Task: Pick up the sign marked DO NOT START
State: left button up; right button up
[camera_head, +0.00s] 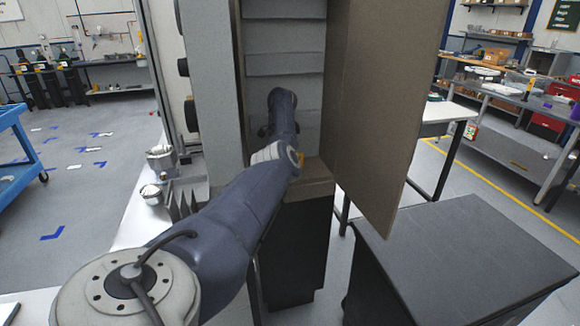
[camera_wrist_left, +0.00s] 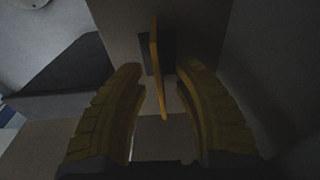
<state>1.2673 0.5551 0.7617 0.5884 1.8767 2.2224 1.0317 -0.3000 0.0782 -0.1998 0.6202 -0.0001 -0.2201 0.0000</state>
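A thin orange plate (camera_wrist_left: 157,75), seen nearly edge-on, stands between the fingers of my left gripper (camera_wrist_left: 161,68) in the left wrist view. It may be the sign; no lettering is readable. A dark patch lies behind it on a panel. The two curved fingers are open, one on each side of the plate, with a visible gap on both sides. In the head view my left arm reaches into a tall grey cabinet (camera_head: 285,62), and its gripper is hidden there. My right gripper is in neither view.
The cabinet's brown door (camera_head: 390,100) stands open to the right of my arm. A dark low cabinet (camera_head: 460,255) stands at lower right. A white bench with small metal parts (camera_head: 160,158) is left of the cabinet. A blue cart (camera_head: 18,165) stands at far left.

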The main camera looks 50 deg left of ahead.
pick_arm(q)
jog(key=shift+f, duration=0.4)
jog(key=shift+f, duration=0.2)
dwell(0.7)
grip_shut()
